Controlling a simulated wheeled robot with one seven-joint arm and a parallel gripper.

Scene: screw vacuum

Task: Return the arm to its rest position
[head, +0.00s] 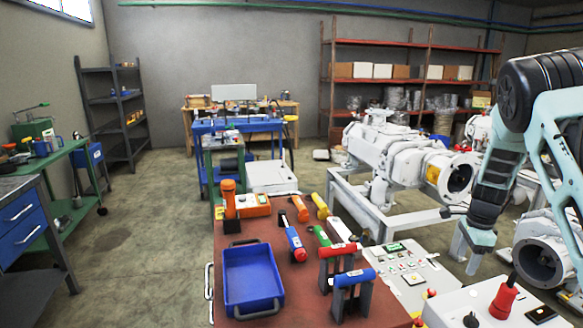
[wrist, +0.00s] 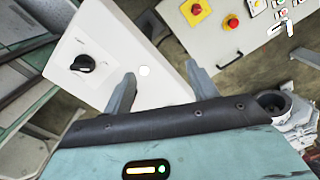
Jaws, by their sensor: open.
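My arm (head: 548,90) reaches in from the right side of the head view and bends downward. My gripper (head: 467,258) hangs at its lower end, above the grey floor and the control panels at the lower right. In the wrist view my gripper (wrist: 161,88) has its two fingers wide apart, with nothing between them that it grips.
A red-brown table (head: 240,232) holds a blue bin (head: 252,276) and several tools. A control panel (head: 410,275) and a white box with a red handle (head: 503,297) stand near my gripper. A white machine (head: 400,155) stands behind. Open floor (head: 130,250) lies left.

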